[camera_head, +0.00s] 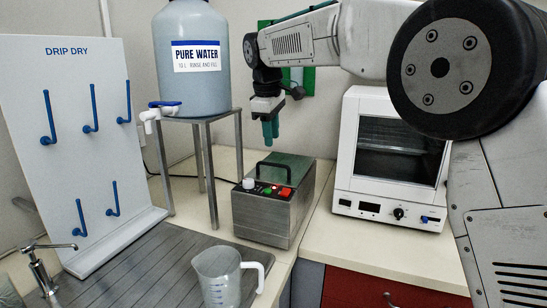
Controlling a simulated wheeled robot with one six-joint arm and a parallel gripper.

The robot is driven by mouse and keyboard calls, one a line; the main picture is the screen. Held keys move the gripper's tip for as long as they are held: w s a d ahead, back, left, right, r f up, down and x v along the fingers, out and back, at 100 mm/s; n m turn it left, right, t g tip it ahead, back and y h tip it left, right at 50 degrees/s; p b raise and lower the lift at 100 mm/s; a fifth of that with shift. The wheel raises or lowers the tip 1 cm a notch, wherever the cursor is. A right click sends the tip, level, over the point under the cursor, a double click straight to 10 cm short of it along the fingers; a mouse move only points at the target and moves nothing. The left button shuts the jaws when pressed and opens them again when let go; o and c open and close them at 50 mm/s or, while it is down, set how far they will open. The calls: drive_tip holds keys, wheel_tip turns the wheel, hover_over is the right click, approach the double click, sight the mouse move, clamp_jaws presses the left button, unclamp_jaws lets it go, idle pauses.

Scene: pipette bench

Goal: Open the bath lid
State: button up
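The bath (262,223) is a grey metal box on the counter in the middle. Its greenish lid (298,168) is down on top and has a black arched handle (278,163). The bath's front panel carries a white knob and small red and green buttons. My gripper (270,143) points down above the lid, with its teal fingers a little above the handle and apart from it. The fingers look nearly overlapped from this angle, so I cannot tell whether they are open or shut. I see nothing held.
A "PURE WATER" carboy (193,90) with a white tap stands on a metal stand (207,118) left of the bath. A white oven (392,160) stands to the right. A clear jug (217,280) is in front, near a drip-dry board (80,140) and a small faucet (40,268).

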hover_over(273, 178)
wheel_tip(273, 178, down, 8)
drive_tip(key=shift+w+r, duration=0.15)
drive_tip(key=shift+r, duration=0.1)
clamp_jaws()
